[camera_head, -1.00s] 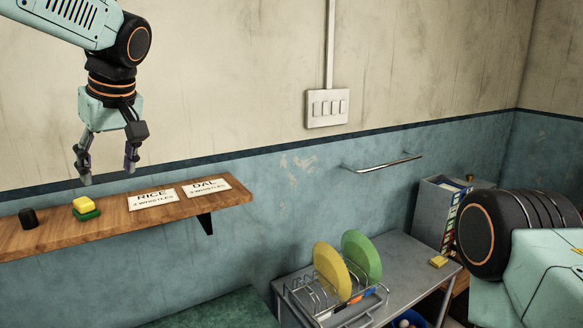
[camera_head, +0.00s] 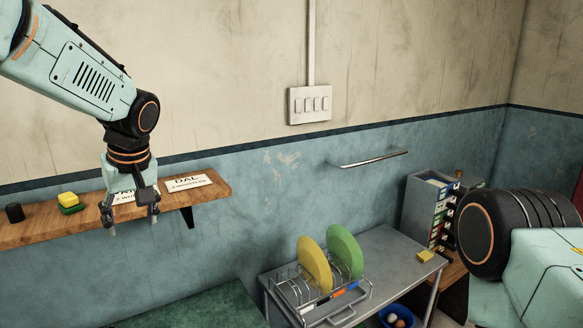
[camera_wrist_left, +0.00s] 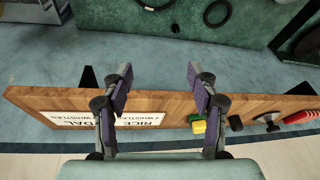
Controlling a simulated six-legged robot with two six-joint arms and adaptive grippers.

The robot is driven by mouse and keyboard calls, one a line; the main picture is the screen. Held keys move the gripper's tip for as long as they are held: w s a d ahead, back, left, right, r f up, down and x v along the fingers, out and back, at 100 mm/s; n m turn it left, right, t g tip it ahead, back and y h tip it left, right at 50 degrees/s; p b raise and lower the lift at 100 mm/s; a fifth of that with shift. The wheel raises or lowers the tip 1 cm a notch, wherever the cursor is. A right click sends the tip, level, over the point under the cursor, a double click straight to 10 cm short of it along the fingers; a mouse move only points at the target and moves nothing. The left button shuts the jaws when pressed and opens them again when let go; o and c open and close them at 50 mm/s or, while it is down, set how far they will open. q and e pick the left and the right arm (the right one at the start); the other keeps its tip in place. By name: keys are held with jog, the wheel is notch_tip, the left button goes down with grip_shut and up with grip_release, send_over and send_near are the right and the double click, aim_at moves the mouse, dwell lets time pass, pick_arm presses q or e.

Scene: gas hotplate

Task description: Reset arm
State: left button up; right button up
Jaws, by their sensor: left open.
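My left gripper (camera_head: 132,222) hangs fingers down in front of the wooden shelf (camera_head: 222,192) in the head view. Its fingers are apart and nothing is between them. It covers much of the RICE card (camera_head: 124,197). In the left wrist view the two fingers (camera_wrist_left: 158,95) are spread wide, with the shelf edge and floor beyond them. My right arm shows at the right of the head view, but its gripper is not in view.
The shelf holds a DAL card (camera_head: 187,183), yellow and green blocks (camera_head: 68,202) and a dark cylinder (camera_head: 14,212). A metal table (camera_head: 385,262) bears a rack with a yellow plate (camera_head: 313,265) and a green plate (camera_head: 345,250). A blue bowl (camera_head: 398,317) sits low.

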pick_arm(q)
jog(key=s+d+f+m+g+h, duration=0.1)
jog(key=s+d+f+m, duration=0.1)
jog(key=s+f, duration=0.6)
jog(key=s+d+f+m+h, duration=0.1)
jog(key=s+d+f, duration=0.15)
jog(key=f, duration=0.95)
jog(key=s+d+f+m+g+h, duration=0.1)
jog(key=s+d+f+m, duration=0.1)
jog(key=s+f, duration=0.65)
jog(key=s+f+m, duration=0.1)
jog(key=s+f, duration=0.3)
jog(key=s, duration=0.6)
jog(key=s+f+m, duration=0.2)
jog(key=s+f, duration=0.3)
jog(key=s, duration=0.6)
notch_tip(320, 180, down, 23)
jog(key=w+b, duration=0.1)
jog(key=b, duration=2.2)
pick_arm(e)
notch_tip(320, 180, down, 23)
jog(key=shift+a, duration=0.25)
pick_arm(q)
jog(key=shift+a, duration=0.1)
pick_arm(e)
jog(key=shift+s, duration=0.1)
